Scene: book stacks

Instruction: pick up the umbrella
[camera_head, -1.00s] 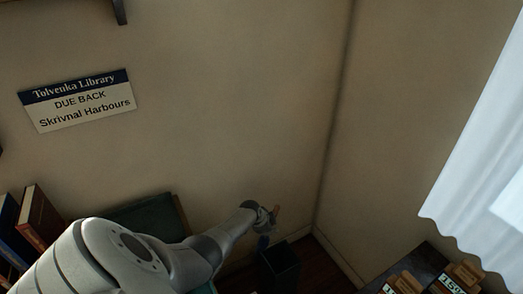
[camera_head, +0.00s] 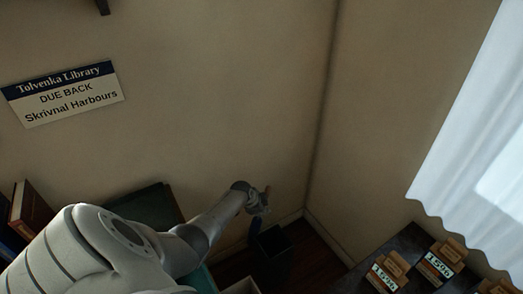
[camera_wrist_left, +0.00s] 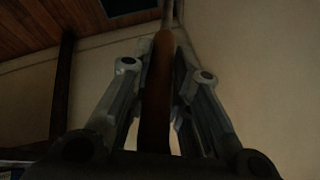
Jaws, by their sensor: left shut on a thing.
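The umbrella's brown handle (camera_wrist_left: 157,95) stands between the two fingers of my left gripper (camera_wrist_left: 158,75) in the left wrist view, with a thin shaft running on at the top edge. In the head view my left gripper (camera_head: 257,203) is shut on the umbrella, close to the wall corner. The tip of the brown handle (camera_head: 267,192) shows above the fingers and a strip of the blue canopy (camera_head: 254,228) below them. The umbrella's lower part is hard to see beside a dark bin (camera_head: 274,240). My right gripper is not in view.
Walls meet just behind the bin. Books (camera_head: 30,208) and a dark green panel (camera_head: 145,206) are at the left, near my arm.

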